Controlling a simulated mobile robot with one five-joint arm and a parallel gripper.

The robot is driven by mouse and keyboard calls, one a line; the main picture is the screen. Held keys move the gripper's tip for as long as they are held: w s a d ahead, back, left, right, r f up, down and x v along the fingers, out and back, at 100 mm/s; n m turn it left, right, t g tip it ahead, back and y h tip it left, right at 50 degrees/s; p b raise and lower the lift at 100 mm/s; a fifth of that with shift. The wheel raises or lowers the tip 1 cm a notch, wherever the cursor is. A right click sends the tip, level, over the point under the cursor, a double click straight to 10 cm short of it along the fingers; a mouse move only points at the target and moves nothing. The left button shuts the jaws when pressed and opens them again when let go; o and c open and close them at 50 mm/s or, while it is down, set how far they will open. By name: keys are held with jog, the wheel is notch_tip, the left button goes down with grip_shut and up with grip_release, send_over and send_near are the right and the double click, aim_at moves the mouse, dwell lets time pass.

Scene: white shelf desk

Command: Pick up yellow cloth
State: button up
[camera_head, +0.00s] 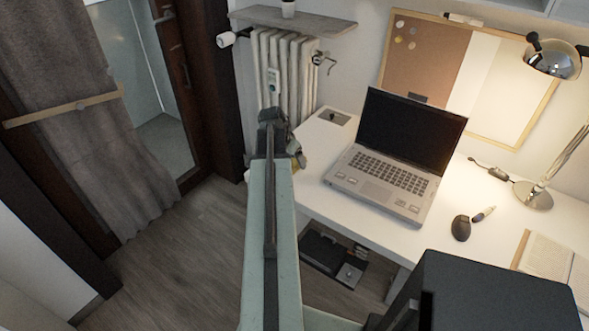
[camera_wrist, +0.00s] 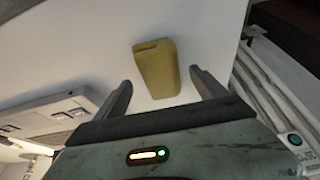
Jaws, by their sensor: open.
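The yellow cloth (camera_wrist: 157,69) is a folded, block-like piece lying on the white desk top in the wrist view. My gripper (camera_wrist: 160,86) is open, with one finger on each side of the cloth's near end and a gap to each finger. I cannot tell whether the fingertips are down at the cloth's height. In the head view a small bit of yellow (camera_head: 295,164) shows beside the end of my arm at the desk's left end; the arm hides the rest.
An open laptop (camera_head: 385,177) stands on the white desk (camera_head: 333,204), just right of my arm. A radiator (camera_head: 284,68) stands behind the arm. A mouse (camera_head: 461,228), lamp (camera_head: 554,62) and open book (camera_head: 550,258) are farther right.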

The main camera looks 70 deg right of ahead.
jog(key=shift+b+x, duration=0.5)
jog(key=shift+x, duration=0.7)
jog(key=shift+a+r, duration=0.1)
jog(key=shift+r, duration=0.05)
jog(key=c, duration=1.6)
notch_tip(320, 180, up, 10)
jog(key=p, duration=1)
jog(key=o, duration=1)
jog(key=shift+c, duration=0.2)
jog(key=c, duration=0.6)
jog(key=shift+w+r+p, duration=0.2)
jog(key=shift+r+p, duration=0.55)
jog(key=shift+p, duration=0.2)
jog(key=shift+c, duration=0.2)
